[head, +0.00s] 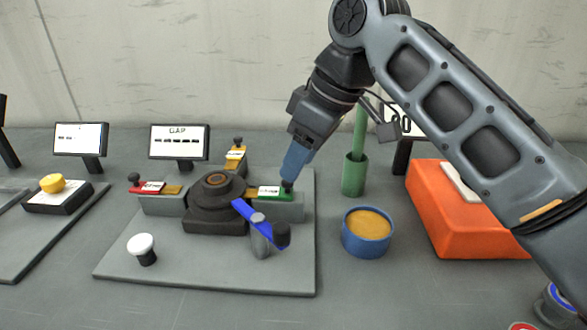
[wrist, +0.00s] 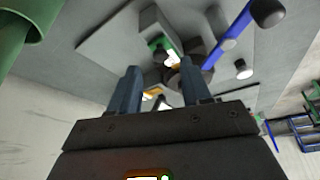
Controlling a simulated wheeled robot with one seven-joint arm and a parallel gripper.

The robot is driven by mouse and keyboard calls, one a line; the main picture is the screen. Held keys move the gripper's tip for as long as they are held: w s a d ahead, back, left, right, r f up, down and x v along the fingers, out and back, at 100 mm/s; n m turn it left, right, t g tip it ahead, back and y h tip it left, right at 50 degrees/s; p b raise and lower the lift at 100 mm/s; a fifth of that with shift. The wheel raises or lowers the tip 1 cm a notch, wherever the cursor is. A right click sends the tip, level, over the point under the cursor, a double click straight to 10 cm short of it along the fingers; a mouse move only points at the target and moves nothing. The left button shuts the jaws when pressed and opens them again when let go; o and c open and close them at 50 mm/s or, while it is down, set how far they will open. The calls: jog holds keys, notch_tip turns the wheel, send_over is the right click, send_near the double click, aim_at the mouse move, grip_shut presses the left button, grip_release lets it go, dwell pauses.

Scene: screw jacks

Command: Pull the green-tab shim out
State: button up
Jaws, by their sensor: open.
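The green-tab shim (head: 275,195) lies on the right-hand grey block of the jack fixture, with a white label and a dark knob at its outer end. It also shows in the wrist view (wrist: 157,43), beyond my fingers. My gripper (head: 289,178) points down at the knob end of this shim. In the wrist view its two fingers (wrist: 160,75) stand apart with the dark knob in line with the gap. I cannot tell whether they touch it. The screw jack (head: 216,195) stands left of the shim, with a blue handle bar (head: 255,219) in front.
A red-tab shim (head: 148,187) and a yellow-tab shim (head: 236,153) sit on other blocks. A white button (head: 140,244) is at front left. A green cylinder (head: 354,174), a blue bowl (head: 367,240) and an orange box (head: 450,215) stand to the right.

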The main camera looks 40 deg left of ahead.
aim_at(266, 187)
jog(key=shift+x, duration=1.8)
grip_shut()
jog(key=shift+d, duration=0.1)
